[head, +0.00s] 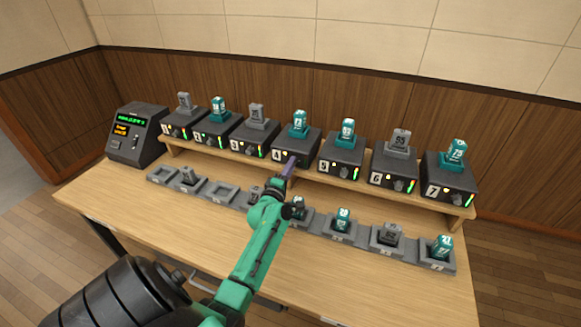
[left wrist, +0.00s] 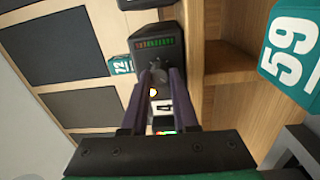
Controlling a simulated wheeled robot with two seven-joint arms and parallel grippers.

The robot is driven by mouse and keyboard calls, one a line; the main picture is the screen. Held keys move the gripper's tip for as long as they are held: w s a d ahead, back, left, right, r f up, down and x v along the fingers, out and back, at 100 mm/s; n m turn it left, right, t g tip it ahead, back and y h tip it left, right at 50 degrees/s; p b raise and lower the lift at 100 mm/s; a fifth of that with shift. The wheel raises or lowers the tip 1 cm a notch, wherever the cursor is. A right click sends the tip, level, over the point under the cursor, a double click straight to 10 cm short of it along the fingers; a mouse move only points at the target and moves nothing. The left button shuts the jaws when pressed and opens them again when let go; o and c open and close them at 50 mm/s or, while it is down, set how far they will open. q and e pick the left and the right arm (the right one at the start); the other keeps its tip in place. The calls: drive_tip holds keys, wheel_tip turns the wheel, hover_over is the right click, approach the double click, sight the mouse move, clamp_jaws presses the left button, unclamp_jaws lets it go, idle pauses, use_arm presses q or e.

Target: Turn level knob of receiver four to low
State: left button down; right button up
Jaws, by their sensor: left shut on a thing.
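Receiver four (head: 297,143) is a dark box on the raised wooden shelf, with a white 4 label and a teal pack (head: 299,122) on top. My left gripper (head: 290,163) is at its front, shut on the level knob, which the fingers mostly hide in the head view. In the left wrist view the two purple fingers (left wrist: 158,80) close around the grey knob. The 4 label (left wrist: 164,107) and a lit yellow lamp (left wrist: 153,92) show between them. The knob's pointer is too hidden to read. My right gripper is not in view.
Receiver three (head: 254,138) and receiver five (head: 341,157) stand close on either side. A row of grey cradles lies in front, some empty (head: 221,189), some holding packs (head: 343,218). A console (head: 138,133) stands at the left. The front of the table (head: 160,222) is clear.

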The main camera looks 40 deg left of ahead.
use_arm(q)
drive_tip(key=shift+r+n, duration=0.1)
drive_tip(key=shift+n, duration=0.3)
drive_tip(key=c, duration=0.7)
unclamp_jaws()
